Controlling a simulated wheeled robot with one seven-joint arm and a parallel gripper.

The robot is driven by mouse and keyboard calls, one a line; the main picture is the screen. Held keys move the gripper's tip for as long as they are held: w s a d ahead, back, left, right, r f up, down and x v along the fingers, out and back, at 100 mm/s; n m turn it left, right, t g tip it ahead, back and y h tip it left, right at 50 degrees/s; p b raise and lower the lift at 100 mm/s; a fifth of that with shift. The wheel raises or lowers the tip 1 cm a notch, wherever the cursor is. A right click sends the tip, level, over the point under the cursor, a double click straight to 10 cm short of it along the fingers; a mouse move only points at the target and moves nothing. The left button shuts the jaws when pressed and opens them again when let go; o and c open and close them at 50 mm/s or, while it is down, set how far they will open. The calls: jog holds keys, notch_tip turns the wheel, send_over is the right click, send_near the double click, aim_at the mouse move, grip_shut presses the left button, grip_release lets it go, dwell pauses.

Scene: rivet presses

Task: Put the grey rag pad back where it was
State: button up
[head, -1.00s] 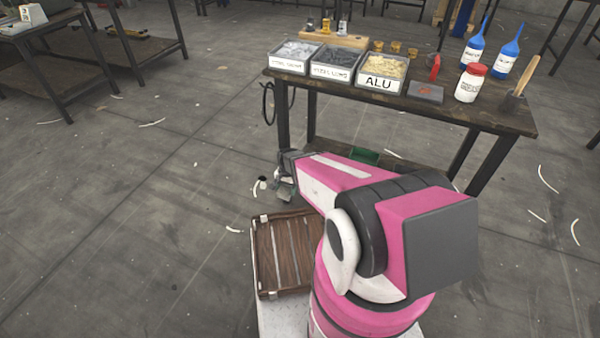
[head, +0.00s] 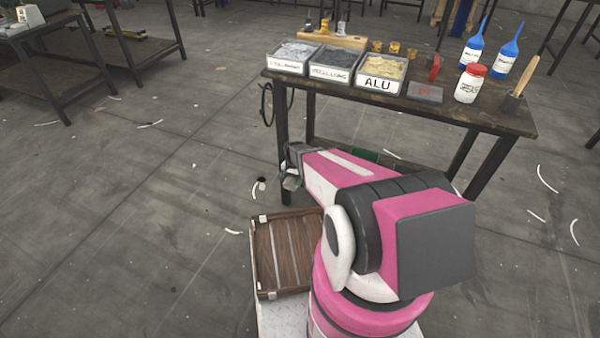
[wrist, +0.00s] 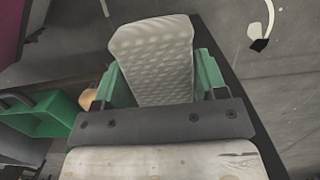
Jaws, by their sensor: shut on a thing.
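The grey rag pad (wrist: 152,55) shows a quilted, dimpled face in the wrist view. My gripper (wrist: 160,80) is shut on it, with a green finger at each side. The pad sticks out beyond the fingers. In the head view my gripper (head: 291,172) is small and partly hidden by my arm. It is held low in front of the workbench's left front leg, left of the bench's lower shelf. The pad's former place cannot be told from these frames.
The workbench (head: 460,108) carries three labelled bins, a dark plate (head: 425,91), blue bottles, a red-capped jar (head: 470,83) and a brush pot. A green bin (wrist: 45,115) is left of my gripper in the wrist view. A brown slatted crate (head: 283,293) sits beside my arm's base.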

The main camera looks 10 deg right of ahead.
jog(key=w+d, duration=0.1)
jog(key=w, duration=0.1)
jog(key=w+d, duration=0.3)
jog(key=w, duration=0.1)
jog(key=shift+w+d, duration=0.2)
jog(key=shift+w, duration=0.1)
jog(key=shift+w+d+f, duration=0.2)
jog(key=shift+w+f, duration=0.15)
jog(key=shift+f, duration=0.25)
jog(key=shift+w+d+f, duration=0.2)
jog(key=shift+w+f, duration=0.1)
jog(key=shift+f, duration=0.3)
jog(key=shift+s+f, duration=0.1)
jog(key=shift+f, duration=0.25)
jog(key=shift+f, duration=0.3)
jog(key=o, duration=0.9)
notch_tip(320, 180, up, 12)
jog(key=s+r+n, duration=0.2)
jog(key=s+r, duration=0.4)
jog(key=s, duration=0.1)
jog(key=s+r+n, duration=0.2)
jog(key=s+r, duration=0.5)
jog(key=s+r+n+t, duration=0.1)
jog(key=s+r+n, duration=0.1)
jog(key=s+r, duration=0.5)
jog(key=shift+a+n+h, duration=0.25)
jog(key=shift+n+h, duration=0.15)
